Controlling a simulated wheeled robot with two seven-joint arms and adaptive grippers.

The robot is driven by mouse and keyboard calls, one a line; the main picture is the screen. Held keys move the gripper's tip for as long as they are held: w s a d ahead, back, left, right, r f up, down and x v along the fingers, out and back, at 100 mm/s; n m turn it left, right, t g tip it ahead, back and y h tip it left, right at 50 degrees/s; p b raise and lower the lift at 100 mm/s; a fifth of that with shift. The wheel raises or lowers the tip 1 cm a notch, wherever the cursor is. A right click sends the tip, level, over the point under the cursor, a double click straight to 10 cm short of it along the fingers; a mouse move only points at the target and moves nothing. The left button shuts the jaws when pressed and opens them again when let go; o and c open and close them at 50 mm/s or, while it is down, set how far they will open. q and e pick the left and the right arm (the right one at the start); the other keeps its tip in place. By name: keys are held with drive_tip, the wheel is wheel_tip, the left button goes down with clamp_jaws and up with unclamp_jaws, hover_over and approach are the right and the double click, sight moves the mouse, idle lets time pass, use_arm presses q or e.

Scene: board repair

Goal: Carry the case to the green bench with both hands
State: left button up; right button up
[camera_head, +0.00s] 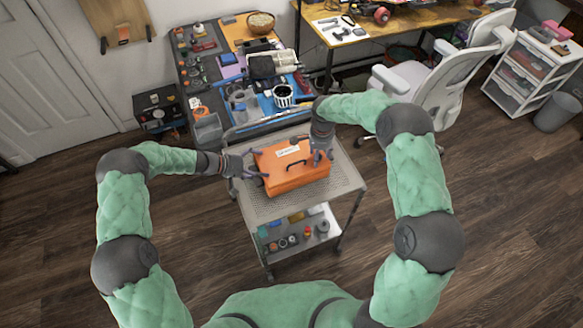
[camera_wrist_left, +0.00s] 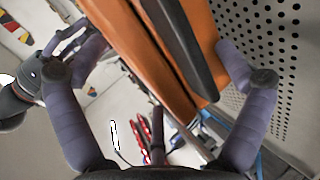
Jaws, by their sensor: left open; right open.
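The orange case (camera_head: 297,178) lies flat on the perforated top shelf of a metal cart (camera_head: 345,182), with a label and a dark handle on its lid. My left gripper (camera_head: 257,164) is at the case's left side, its fingers open. In the left wrist view the fingers (camera_wrist_left: 160,82) stand apart on either side of the orange case (camera_wrist_left: 140,45) and its dark strip. My right gripper (camera_head: 318,157) is open at the case's far right side, partly over its edge. Whether either gripper touches the case is hard to tell. No green bench is clearly identifiable in view.
Behind the cart stands a cluttered workbench (camera_head: 225,72) with tools, a bowl and a striped cup (camera_head: 283,96). A wooden desk (camera_head: 400,22) and a white office chair (camera_head: 430,85) are at the back right. The cart's lower shelf holds small items.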

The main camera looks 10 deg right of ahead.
use_arm(q)
drive_tip(key=shift+s, duration=0.1)
drive_tip(key=c, duration=1.1)
use_arm(e)
clamp_jaws()
use_arm(q)
drive_tip(key=shift+f, duration=0.1)
drive_tip(key=c, duration=0.4)
drive_tip(key=shift+o, duration=0.2)
use_arm(e)
drive_tip(key=shift+w+r, duration=0.1)
drive_tip(key=shift+r, duration=0.15)
use_arm(q)
drive_tip(key=shift+r, duration=0.2)
use_arm(e)
drive_tip(key=shift+r, duration=0.1)
